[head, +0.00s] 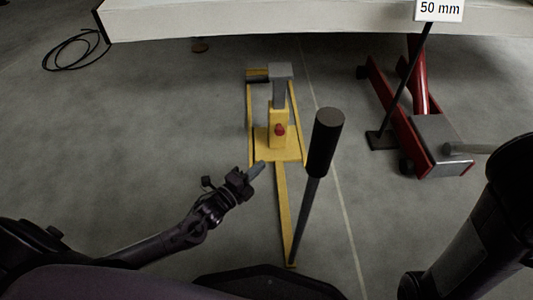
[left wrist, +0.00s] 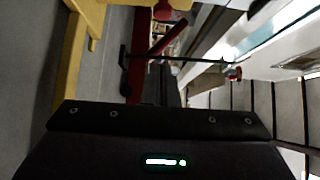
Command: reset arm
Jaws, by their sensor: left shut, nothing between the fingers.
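My left gripper (head: 256,169) shows in the head view, low at the centre-left, with its arm coming in from the left. It is shut and empty, its tip just left of the yellow jack's frame. In the left wrist view a dark body with a small green light fills the bottom. The right arm shows as a dark upright link at the right edge of the head view; its gripper is out of view.
A yellow jack (head: 283,147) stands ahead, with a black-gripped lever (head: 324,143). A red jack (head: 437,150) stands right, beside a "50 mm" sign (head: 437,9). A pale raised edge (head: 180,23) spans the top. A black cable (head: 72,51) lies left.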

